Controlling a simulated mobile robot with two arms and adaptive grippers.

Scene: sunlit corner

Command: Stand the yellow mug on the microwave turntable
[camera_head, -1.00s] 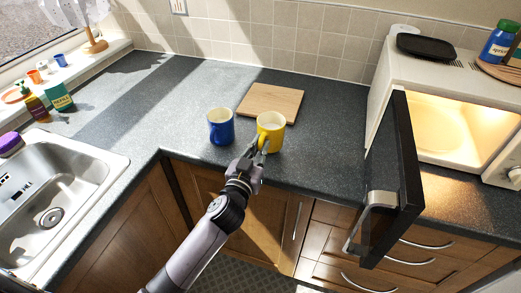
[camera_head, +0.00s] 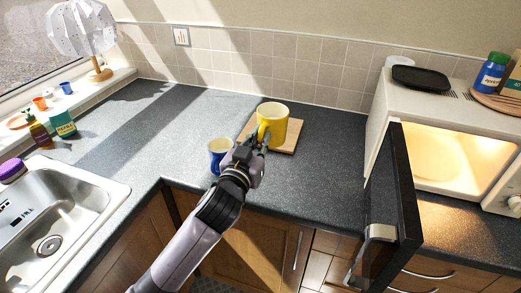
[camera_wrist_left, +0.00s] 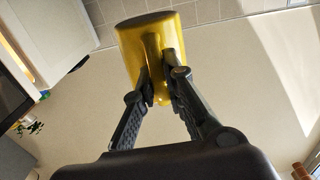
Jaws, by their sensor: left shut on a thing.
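The yellow mug (camera_head: 274,121) is upright and appears raised above the counter, in front of the cutting board in the head view. My left gripper (camera_head: 262,143) is shut on its handle side. In the left wrist view the yellow mug (camera_wrist_left: 150,48) sits between the two fingertips, with the handle pinched between them (camera_wrist_left: 159,88). The microwave (camera_head: 440,130) stands at the right with its dark door (camera_head: 392,190) swung open. My right gripper is not in view.
A blue mug (camera_head: 217,150) stands on the counter, left of my gripper and partly hidden by it. A wooden cutting board (camera_head: 290,141) lies behind. The open microwave door juts forward over the counter edge. The sink (camera_head: 95,192) is at the left.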

